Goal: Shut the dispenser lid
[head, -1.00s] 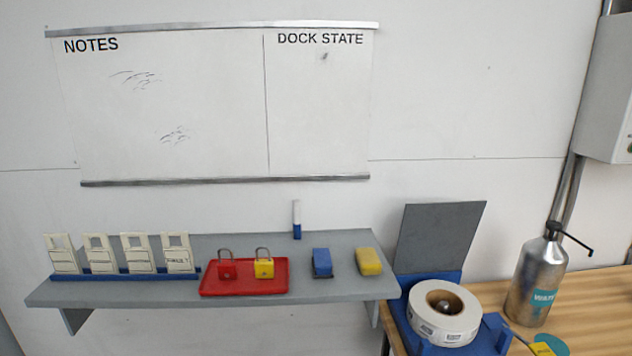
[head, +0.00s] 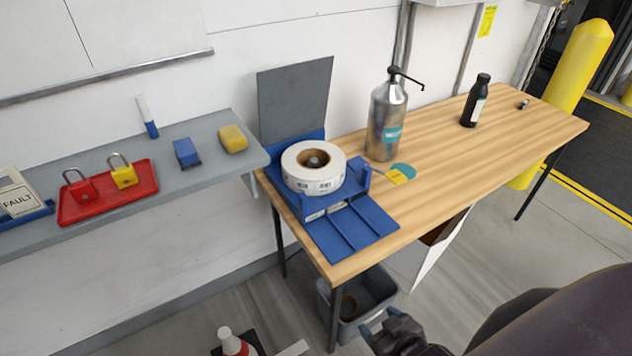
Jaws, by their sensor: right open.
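The blue label dispenser (head: 350,235) stands on the left end of the wooden table. Its grey lid (head: 295,100) stands up, open, at the back. A white label roll (head: 313,168) with a brown core sits in the dispenser, in front of the lid. My right gripper (head: 376,334) is at the bottom of the head view, below and in front of the table, apart from the dispenser. It is open, and part of it lies beyond the frame edge. My left gripper is not in view.
A black bottle (head: 475,100) is farther back. The grey shelf (head: 225,170) holds padlocks on a red tray (head: 110,200). A grey bin (head: 370,295) is under the table.

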